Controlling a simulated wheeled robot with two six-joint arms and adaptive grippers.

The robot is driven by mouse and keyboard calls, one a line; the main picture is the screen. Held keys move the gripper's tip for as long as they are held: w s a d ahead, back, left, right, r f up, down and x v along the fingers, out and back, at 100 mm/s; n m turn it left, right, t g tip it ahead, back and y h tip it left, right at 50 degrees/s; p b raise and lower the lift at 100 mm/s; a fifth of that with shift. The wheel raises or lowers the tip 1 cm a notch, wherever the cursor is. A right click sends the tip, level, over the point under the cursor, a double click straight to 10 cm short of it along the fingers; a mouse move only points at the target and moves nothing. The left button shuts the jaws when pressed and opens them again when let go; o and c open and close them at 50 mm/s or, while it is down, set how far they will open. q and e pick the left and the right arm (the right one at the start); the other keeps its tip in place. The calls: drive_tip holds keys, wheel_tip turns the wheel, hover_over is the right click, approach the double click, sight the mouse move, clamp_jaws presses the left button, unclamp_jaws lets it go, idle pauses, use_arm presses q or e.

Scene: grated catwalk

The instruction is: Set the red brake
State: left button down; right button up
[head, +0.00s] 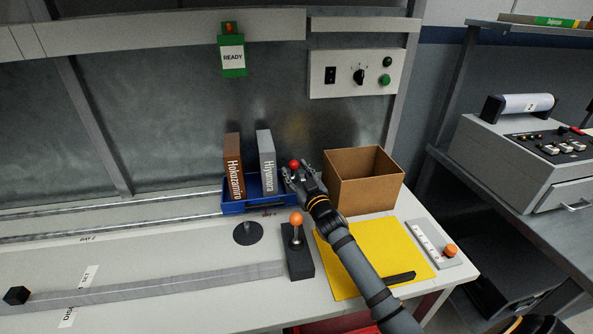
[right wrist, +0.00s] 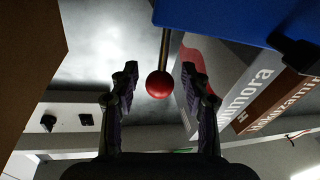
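A red ball knob (head: 294,163) on a thin rod shows at the tip of my right gripper, by the blue tray's right end. In the right wrist view the red knob (right wrist: 160,85) sits between the two fingers, with a visible gap on each side. My right gripper (head: 296,174) is open around it, and its fingers (right wrist: 158,78) are apart. The rod runs away beyond the knob; its base is hidden behind the gripper in the head view. My left gripper is not in view.
A blue tray (head: 233,208) with two books stands left of the gripper, a cardboard box (head: 365,182) right. An orange-knobbed lever (head: 297,219) stands in front. A yellow mat (head: 345,285) lies under my right arm. A long grey bar (head: 170,290) with a black knob (head: 16,295) crosses the front left.

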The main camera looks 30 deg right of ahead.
drive_tip(key=shift+r, duration=0.2)
drive_tip(key=shift+s, duration=0.15)
drive_tip(key=s+f, duration=0.1)
drive_tip(key=s, duration=1)
drive_tip(key=shift+s+a, duration=0.35)
